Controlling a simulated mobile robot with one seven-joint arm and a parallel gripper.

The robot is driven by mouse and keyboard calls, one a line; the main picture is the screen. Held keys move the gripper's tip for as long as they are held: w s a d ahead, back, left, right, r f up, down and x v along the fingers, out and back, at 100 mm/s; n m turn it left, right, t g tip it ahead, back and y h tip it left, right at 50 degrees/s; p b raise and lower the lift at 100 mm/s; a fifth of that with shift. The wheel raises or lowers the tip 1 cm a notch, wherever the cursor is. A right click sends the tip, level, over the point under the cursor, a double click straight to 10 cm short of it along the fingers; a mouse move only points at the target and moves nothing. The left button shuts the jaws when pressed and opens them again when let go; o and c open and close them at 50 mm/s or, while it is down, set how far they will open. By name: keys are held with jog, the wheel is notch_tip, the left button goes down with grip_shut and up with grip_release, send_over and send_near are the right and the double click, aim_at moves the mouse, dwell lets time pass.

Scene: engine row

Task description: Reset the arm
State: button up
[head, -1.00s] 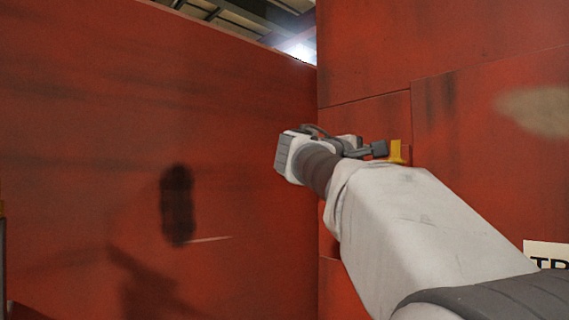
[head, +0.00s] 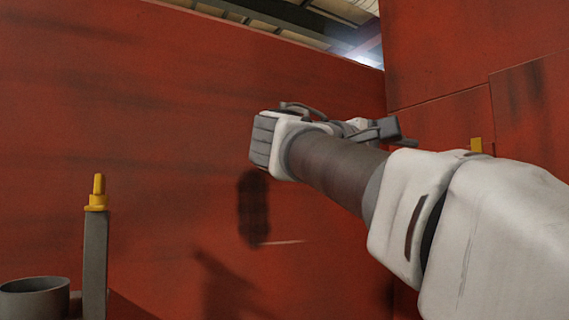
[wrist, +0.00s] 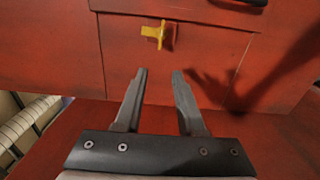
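My gripper (head: 385,131) is at the end of my white and grey arm, raised in front of the red walls in the head view. In the wrist view my gripper (wrist: 158,82) is open, with its two grey fingers apart and nothing between them. Beyond the fingertips a yellow handle (wrist: 155,32) sits on a red panel, apart from the gripper. The yellow piece (head: 476,145) at the right in the head view is partly hidden behind my arm.
A red wall (head: 150,130) fills the left and another red wall (head: 440,60) stands at the right. At lower left are a grey post (head: 95,260) with a yellow top and a grey round cup-like part (head: 35,298). Ceiling beams show above the walls.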

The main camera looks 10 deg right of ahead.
jog(key=shift+v, duration=1)
jog(key=s+f+n+y, duration=0.15)
jog(key=f+y, duration=0.25)
jog(key=f, duration=0.7)
jog(key=s+f+m+y, duration=0.15)
jog(key=f+y, duration=0.25)
jog(key=f, duration=0.7)
jog(key=s+a+f+m+y, duration=0.1)
jog(key=s+a+f+y, duration=0.2)
jog(key=f, duration=0.4)
jog(key=s+a+f+m+y, duration=0.2)
jog(key=s+f, duration=0.3)
jog(key=f, duration=0.3)
jog(key=s+a+f+m+g+y, duration=0.1)
jog(key=s+a+f+y, duration=0.2)
jog(key=f, duration=0.5)
jog(key=shift+s+a+m+y, duration=0.3)
jog(key=shift+s+a, duration=0.15)
jog(key=shift+a, duration=0.3)
jog(key=shift+d, duration=0.2)
